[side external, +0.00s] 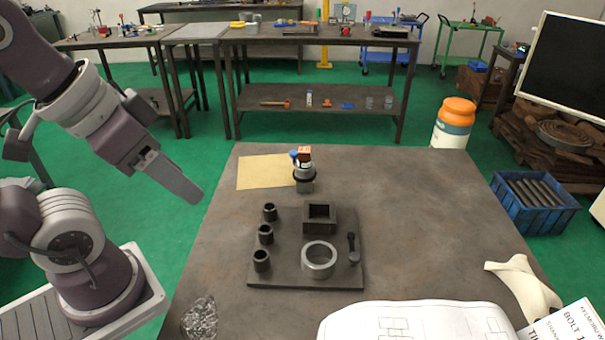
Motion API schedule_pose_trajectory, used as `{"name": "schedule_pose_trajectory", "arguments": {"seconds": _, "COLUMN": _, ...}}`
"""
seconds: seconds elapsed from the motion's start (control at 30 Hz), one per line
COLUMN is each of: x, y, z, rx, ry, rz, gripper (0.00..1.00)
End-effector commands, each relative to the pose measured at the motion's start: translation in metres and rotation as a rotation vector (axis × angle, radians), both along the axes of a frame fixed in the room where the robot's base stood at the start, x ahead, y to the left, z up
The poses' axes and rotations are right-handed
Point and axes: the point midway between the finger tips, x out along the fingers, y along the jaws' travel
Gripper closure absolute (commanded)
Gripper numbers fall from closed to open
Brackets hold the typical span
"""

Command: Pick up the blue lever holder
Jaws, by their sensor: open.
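A small upright assembly (304,180) stands on the table behind the dark fixture plate. My gripper (188,192) hangs at the left, tilted down to the right, open and empty. It is well apart from the assembly, left of the table's edge in the picture. Its fingers overlap in this view, so the gap between them is hidden.
The fixture plate (290,279) carries several dark cups, a square socket, a grey ring (319,260) and a small upright lever. A tan sheet (264,172) lies behind it. Crumpled clear material (199,318) and papers (420,322) lie in front. The table's right side is mostly clear.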

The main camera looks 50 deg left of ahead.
Motion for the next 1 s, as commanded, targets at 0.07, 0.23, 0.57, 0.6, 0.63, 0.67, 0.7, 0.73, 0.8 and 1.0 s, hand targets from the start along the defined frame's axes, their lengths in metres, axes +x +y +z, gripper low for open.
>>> {"name": "schedule_pose_trajectory", "arguments": {"seconds": 0.07, "x": 0.000, "y": 0.000, "z": 0.000, "rx": 0.000, "ry": 0.000, "rz": 0.000, "gripper": 0.34}}
{"name": "schedule_pose_trajectory", "arguments": {"seconds": 0.23, "x": 0.000, "y": 0.000, "z": 0.000, "rx": 0.000, "ry": 0.000, "rz": 0.000, "gripper": 0.34}}
{"name": "schedule_pose_trajectory", "arguments": {"seconds": 0.57, "x": 0.054, "y": 0.031, "z": -0.009, "rx": 0.307, "ry": 0.249, "rz": -0.306, "gripper": 0.34}}
{"name": "schedule_pose_trajectory", "arguments": {"seconds": 0.6, "x": 0.073, "y": 0.038, "z": -0.015, "rx": 0.399, "ry": 0.318, "rz": -0.399, "gripper": 0.34}}
{"name": "schedule_pose_trajectory", "arguments": {"seconds": 0.63, "x": 0.088, "y": 0.044, "z": -0.020, "rx": 0.469, "ry": 0.367, "rz": -0.468, "gripper": 0.34}}
{"name": "schedule_pose_trajectory", "arguments": {"seconds": 0.67, "x": 0.102, "y": 0.049, "z": -0.026, "rx": 0.538, "ry": 0.418, "rz": -0.538, "gripper": 0.34}}
{"name": "schedule_pose_trajectory", "arguments": {"seconds": 0.7, "x": 0.123, "y": 0.054, "z": -0.035, "rx": 0.633, "ry": 0.485, "rz": -0.632, "gripper": 0.34}}
{"name": "schedule_pose_trajectory", "arguments": {"seconds": 0.73, "x": 0.139, "y": 0.057, "z": -0.043, "rx": 0.705, "ry": 0.535, "rz": -0.702, "gripper": 0.34}}
{"name": "schedule_pose_trajectory", "arguments": {"seconds": 0.8, "x": 0.176, "y": 0.061, "z": -0.064, "rx": 0.879, "ry": 0.652, "rz": -0.868, "gripper": 0.34}}
{"name": "schedule_pose_trajectory", "arguments": {"seconds": 1.0, "x": 0.266, "y": 0.049, "z": -0.129, "rx": 1.347, "ry": 0.937, "rz": -1.265, "gripper": 0.34}}
